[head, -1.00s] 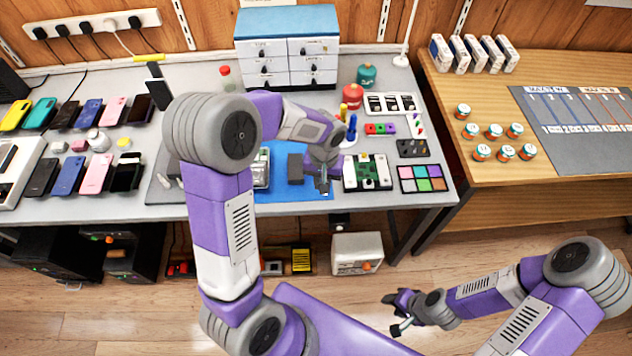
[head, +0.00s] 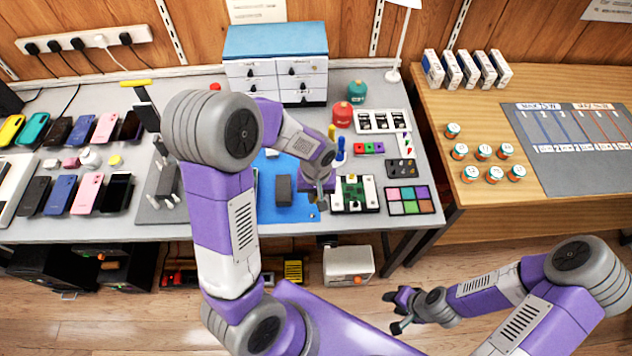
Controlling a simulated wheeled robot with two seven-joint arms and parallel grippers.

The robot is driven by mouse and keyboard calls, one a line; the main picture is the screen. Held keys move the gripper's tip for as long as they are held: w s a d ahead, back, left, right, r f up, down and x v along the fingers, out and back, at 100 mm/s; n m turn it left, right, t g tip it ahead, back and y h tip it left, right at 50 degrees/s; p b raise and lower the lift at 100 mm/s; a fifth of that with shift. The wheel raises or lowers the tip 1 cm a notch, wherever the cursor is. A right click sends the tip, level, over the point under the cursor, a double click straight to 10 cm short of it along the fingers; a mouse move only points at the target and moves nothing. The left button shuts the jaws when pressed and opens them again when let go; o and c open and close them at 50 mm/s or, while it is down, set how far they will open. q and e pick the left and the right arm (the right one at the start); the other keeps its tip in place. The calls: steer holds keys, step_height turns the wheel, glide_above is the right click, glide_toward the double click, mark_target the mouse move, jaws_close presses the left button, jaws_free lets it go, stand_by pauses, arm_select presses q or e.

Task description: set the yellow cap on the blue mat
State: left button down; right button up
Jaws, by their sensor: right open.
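The yellow cap (head: 115,160) appears as a small yellow disc on the grey desk at the left, beside a small white bottle (head: 91,158) and below the upper row of phones. The blue mat (head: 272,213) lies at the middle of the desk, partly hidden by my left arm. A dark grey block (head: 283,190) is on it. My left gripper (head: 318,196) points down at the mat's right edge, far to the right of the cap; its jaw gap is unclear. My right gripper (head: 397,314) is open and empty in front of the desk, over the floor.
Two rows of phones (head: 90,190) flank the cap. A grey stand with metal posts (head: 165,195) lies between cap and mat. A green circuit board fixture (head: 354,193) and colour swatch tray (head: 409,200) sit right of the mat. A drawer cabinet (head: 276,65) stands behind.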

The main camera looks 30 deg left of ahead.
arm_select(q)
steer(key=s+r+n, duration=0.1)
steer(key=b, duration=0.5)
glide_above(312, 215)
step_height(312, 215, down, 6)
steer(key=shift+f+b, duration=0.6)
steer(key=shift+f, duration=0.35)
arm_select(e)
steer(key=shift+s+f, duration=0.15)
steer(key=shift+f, duration=1.25)
steer(key=shift+s+f, duration=0.1)
steer(key=shift+f, duration=1.3)
arm_select(q)
steer(key=shift+f+b, duration=0.4)
steer(key=shift+b, duration=0.1)
arm_select(e)
steer(key=shift+f, duration=0.45)
arm_select(q)
steer(key=c, duration=0.6)
jaws_free()
steer(key=shift+r+p, duration=0.6)
steer(key=shift+r, duration=0.15)
arm_select(e)
steer(key=shift+r, duration=0.6)
